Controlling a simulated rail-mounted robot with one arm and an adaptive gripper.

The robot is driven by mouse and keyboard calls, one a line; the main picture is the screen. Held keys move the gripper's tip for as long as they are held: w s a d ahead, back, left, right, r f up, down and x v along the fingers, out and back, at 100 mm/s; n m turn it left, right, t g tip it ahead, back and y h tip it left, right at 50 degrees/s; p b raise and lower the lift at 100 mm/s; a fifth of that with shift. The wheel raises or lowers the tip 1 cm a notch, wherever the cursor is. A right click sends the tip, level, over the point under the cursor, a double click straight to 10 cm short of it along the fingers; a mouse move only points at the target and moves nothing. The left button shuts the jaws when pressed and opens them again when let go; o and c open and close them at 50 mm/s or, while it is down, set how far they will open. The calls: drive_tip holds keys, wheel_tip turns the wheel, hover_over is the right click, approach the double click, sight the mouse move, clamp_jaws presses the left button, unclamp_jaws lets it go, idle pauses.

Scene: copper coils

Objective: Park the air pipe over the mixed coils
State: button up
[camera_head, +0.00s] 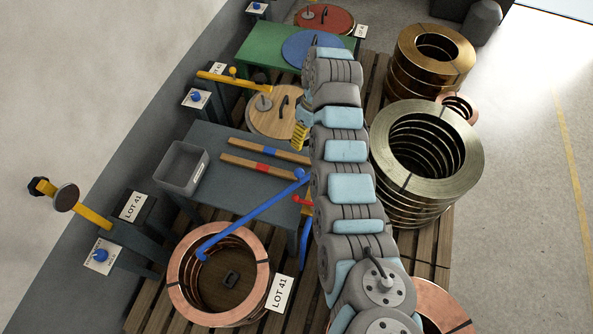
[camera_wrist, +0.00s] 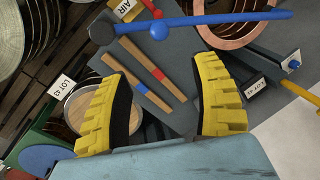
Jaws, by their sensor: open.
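A blue pipe (camera_head: 250,214) with a ball knob reaches from the table's right side to above an open copper coil stack (camera_head: 178,282) labelled LOT 41. In the wrist view the blue pipe (camera_wrist: 225,18) crosses the top, near a card reading AIR. No label in view says which coils are mixed. My gripper (camera_head: 300,137) is over the wooden lid's right edge, partly hidden by my arm. In the wrist view my gripper (camera_wrist: 160,108) has its yellow fingers wide apart, with nothing between them but the table and lid below.
The grey table (camera_head: 215,140) holds a grey bin (camera_head: 181,168) and two wooden-handled bars. A yellow pipe (camera_head: 235,82) reaches over a wooden lid (camera_head: 262,122). Another yellow pipe (camera_head: 92,215) points left. Brass coils (camera_head: 430,62) and silvery coils (camera_head: 425,150) stand right of my arm.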

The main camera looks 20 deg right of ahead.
drive_tip(key=b, duration=0.3)
hover_over(299, 169)
drive_tip(key=d, duration=0.1)
drive_tip(key=f, duration=0.8)
drive_tip(key=shift+w+d+f, duration=0.15)
drive_tip(key=shift+w, duration=0.05)
drive_tip(key=shift+s+a+f+p, duration=0.1)
drive_tip(key=shift+a+f+p, duration=0.15)
drive_tip(key=shift+f, duration=1.05)
drive_tip(key=shift+s+a+f+p, duration=0.15)
drive_tip(key=shift+a+f+p, duration=0.1)
drive_tip(key=shift+f, duration=1.1)
drive_tip(key=shift+s+a+f+p, duration=0.1)
drive_tip(key=shift+a+f+p, duration=0.15)
drive_tip(key=shift+f, duration=1.05)
clamp_jaws()
